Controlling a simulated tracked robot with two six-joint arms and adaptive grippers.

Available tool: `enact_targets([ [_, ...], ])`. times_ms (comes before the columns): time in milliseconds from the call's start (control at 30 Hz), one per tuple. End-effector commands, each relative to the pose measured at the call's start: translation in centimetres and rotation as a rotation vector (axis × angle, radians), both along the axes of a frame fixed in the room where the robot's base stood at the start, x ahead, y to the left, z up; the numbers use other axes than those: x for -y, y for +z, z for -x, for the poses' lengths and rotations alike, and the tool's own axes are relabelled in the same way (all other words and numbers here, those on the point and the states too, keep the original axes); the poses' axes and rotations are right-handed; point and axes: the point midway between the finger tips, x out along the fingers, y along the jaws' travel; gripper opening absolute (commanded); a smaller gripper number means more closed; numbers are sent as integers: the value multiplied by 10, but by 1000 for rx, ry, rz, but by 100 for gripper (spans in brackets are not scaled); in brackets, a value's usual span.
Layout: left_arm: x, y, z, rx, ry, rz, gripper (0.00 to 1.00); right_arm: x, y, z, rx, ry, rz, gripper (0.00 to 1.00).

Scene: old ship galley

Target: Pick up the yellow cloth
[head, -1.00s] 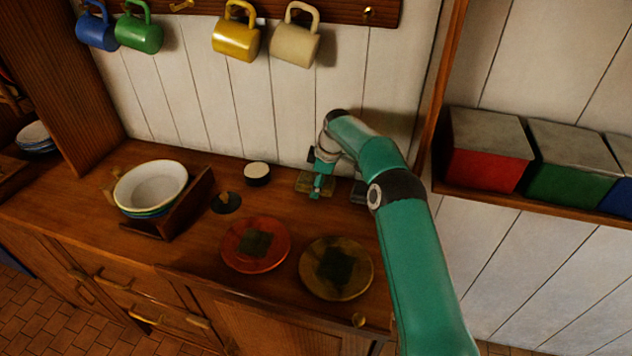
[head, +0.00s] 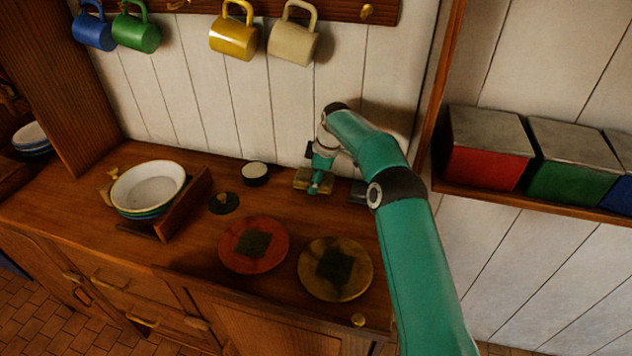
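A small flat yellowish piece (head: 302,182), which looks like the yellow cloth, lies on the wooden counter near the back wall. My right gripper (head: 315,186) points down over it, and its fingers and wrist cover part of the piece. I cannot tell whether the fingers touch it or how far apart they are. My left gripper is not in view.
A dark grey piece (head: 357,190) lies just right of the gripper. A black tin with a pale top (head: 255,174) stands to its left. An orange plate (head: 268,262) and a yellow-brown plate (head: 360,283) lie in front. Stacked bowls (head: 148,185) stand left; mugs hang above.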

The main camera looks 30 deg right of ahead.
Motion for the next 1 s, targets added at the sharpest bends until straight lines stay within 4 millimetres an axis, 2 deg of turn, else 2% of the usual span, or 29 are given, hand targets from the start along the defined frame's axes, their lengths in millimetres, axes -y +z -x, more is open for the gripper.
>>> enact_targets([
  [400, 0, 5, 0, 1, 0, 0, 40, 0, 61, -1, 4, 0, 1, 43],
  [467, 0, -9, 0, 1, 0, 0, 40, -5, 52, 3, 0, 2, -1, 43],
  [767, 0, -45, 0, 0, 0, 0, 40, -26, 51, 21, 2, 3, 0, 43],
  [1000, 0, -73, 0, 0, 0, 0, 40, -63, 51, 52, 2, 5, 0, 43],
])
